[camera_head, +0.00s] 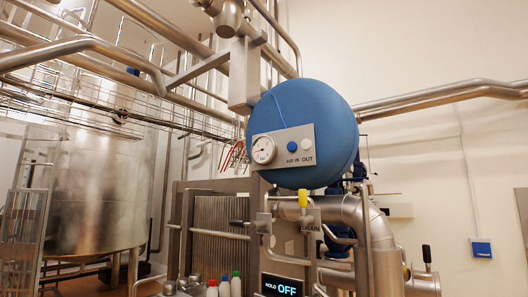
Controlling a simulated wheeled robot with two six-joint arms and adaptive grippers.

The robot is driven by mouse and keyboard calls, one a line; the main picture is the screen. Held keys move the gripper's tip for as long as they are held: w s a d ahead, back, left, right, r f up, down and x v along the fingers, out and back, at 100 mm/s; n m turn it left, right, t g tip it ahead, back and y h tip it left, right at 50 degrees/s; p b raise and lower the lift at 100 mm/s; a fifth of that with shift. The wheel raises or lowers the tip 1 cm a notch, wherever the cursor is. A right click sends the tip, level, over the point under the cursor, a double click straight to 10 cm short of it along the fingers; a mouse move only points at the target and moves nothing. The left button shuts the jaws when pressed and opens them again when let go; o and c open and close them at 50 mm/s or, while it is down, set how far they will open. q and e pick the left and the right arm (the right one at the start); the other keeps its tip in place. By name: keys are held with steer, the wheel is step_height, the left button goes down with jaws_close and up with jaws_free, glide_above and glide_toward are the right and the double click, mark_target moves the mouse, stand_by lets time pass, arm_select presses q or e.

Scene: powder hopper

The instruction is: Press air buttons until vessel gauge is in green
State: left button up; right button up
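A blue pressure vessel (327,112) hangs in the middle of the head view. A grey panel (273,139) on its front carries a round white gauge (263,149) at its left end. To the right of the gauge are a blue button (292,146) and a white button (306,144), above the printed words AIR IN and OUT. The gauge's needle and coloured zones are too small to read. Neither of my grippers shows in this view.
A yellow-handled drain valve (303,198) and a thick steel pipe (345,211) are below the vessel. A black display (282,287) reads HOLD OFF. Small bottles (224,287) stand at the bottom. A large steel tank (100,180) is at left.

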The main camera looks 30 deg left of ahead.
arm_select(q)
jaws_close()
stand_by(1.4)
